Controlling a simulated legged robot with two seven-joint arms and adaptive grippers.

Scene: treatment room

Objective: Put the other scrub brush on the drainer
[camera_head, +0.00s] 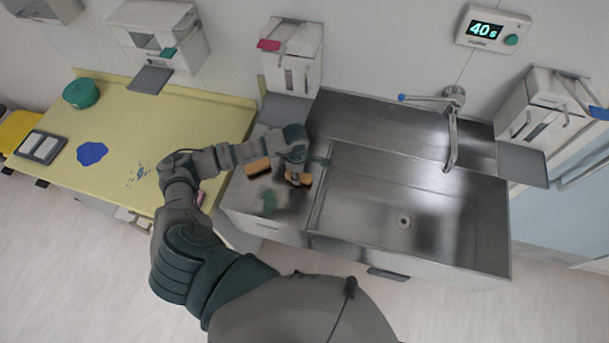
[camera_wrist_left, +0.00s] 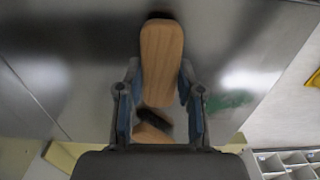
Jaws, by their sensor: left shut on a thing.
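My left gripper (camera_head: 298,176) is over the metal drainer (camera_head: 236,196) left of the sink basin. It is shut on a scrub brush (camera_head: 304,181) with a light wooden back. In the left wrist view this brush (camera_wrist_left: 162,62) lies lengthwise between the two fingers, with dark bristles at its far end. I cannot tell whether it touches the drainer. Another wooden scrub brush (camera_head: 258,166) lies on the drainer, just left of the gripper. In the left wrist view a second piece of wood with dark bristles (camera_wrist_left: 150,132) shows partly behind the fingers. My right gripper is not in view.
A green smear (camera_head: 268,204) is on the drainer's front part. The empty sink basin (camera_head: 420,205) with its tap (camera_head: 451,140) is on the right. A yellow table (camera_head: 120,118) with a blue patch (camera_head: 92,153) and a green round container (camera_head: 81,93) is on the left.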

